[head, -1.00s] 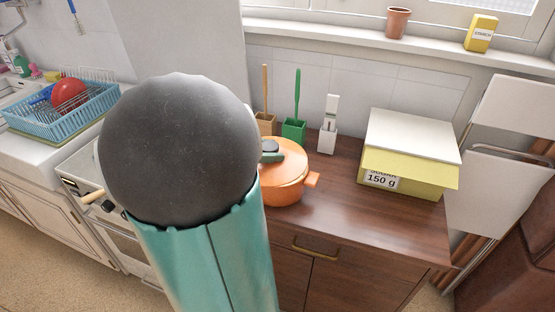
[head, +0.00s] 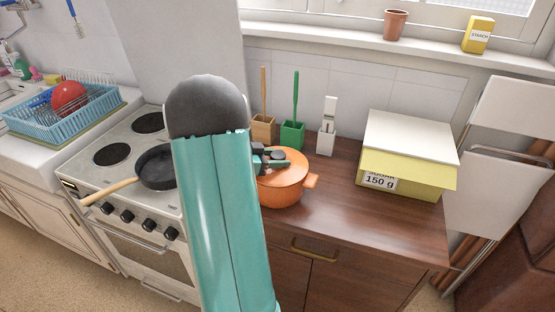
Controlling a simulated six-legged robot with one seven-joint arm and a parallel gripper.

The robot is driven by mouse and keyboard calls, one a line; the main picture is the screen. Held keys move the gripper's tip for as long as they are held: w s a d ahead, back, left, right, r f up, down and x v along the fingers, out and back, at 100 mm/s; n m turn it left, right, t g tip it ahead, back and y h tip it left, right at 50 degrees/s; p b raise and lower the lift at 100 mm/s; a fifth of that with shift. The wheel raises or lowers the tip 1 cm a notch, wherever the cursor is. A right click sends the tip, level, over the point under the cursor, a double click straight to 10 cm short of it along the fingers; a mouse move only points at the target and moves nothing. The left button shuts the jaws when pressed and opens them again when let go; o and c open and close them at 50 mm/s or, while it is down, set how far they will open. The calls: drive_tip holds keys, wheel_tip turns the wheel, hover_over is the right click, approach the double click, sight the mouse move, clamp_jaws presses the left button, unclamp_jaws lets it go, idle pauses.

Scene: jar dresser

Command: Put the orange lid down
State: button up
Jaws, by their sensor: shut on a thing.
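The orange lid (head: 294,170) is at the top of the orange pot (head: 284,196), which stands on the brown wooden dresser (head: 350,212). The lid looks level; I cannot tell whether it rests on the rim or hangs just over it. My gripper (head: 274,160), dark with teal parts, is at the middle of the lid from the left and is shut on it. The knob and fingertips are mostly hidden. My teal arm covers the left side of the pot.
Behind the pot stand a brown holder (head: 263,127), a green holder (head: 292,135) and a white holder (head: 326,141). A yellow sugar box (head: 408,165) is on the right. A pan (head: 156,168) sits on the stove (head: 130,130). The dresser's front right is clear.

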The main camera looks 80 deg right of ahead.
drive_tip(key=shift+f, duration=0.2)
drive_tip(key=o, duration=1.1)
drive_tip(key=shift+f, duration=0.15)
drive_tip(key=v, duration=1.2)
